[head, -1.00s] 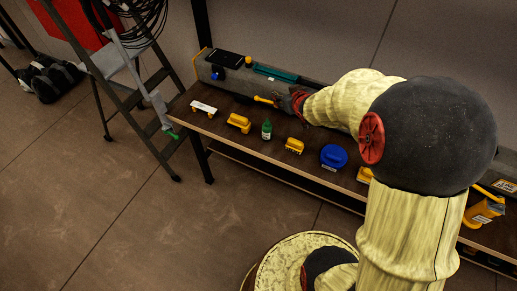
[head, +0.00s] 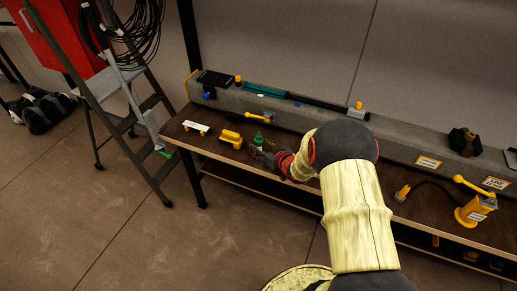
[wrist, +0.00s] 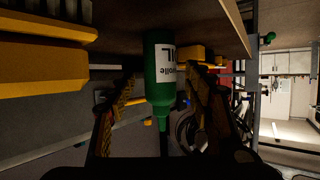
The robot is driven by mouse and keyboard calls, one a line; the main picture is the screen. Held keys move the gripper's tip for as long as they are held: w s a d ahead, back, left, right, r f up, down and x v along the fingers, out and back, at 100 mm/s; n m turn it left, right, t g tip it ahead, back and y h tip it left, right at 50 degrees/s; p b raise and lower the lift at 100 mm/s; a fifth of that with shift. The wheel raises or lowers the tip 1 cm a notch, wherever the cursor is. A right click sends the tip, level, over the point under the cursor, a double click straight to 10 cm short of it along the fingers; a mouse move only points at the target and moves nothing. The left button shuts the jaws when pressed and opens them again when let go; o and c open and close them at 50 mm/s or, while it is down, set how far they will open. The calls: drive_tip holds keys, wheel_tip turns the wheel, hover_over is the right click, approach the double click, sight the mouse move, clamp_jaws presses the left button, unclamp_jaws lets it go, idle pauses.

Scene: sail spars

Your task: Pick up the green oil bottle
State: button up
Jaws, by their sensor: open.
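The green oil bottle (head: 258,139) stands on the dark shelf top near its front edge. In the wrist view the green bottle (wrist: 160,75) with a white label appears upside down, its nozzle pointing down in the picture, between the two fingers. My gripper (head: 262,150) is open at the bottle, one finger on each side of it. In the wrist view my gripper (wrist: 162,110) shows gaps beside the bottle. The bottle's lower part is hidden behind my gripper in the head view.
A yellow object (head: 230,138) and a white-topped one (head: 196,127) stand left of the bottle. A long grey beam (head: 330,125) lies behind. A yellow pump (head: 474,208) stands at the right. A ladder (head: 125,95) stands left of the bench.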

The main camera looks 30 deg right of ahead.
drive_tip(key=shift+x, duration=1.2)
drive_tip(key=c, duration=0.3)
drive_tip(key=c, duration=1)
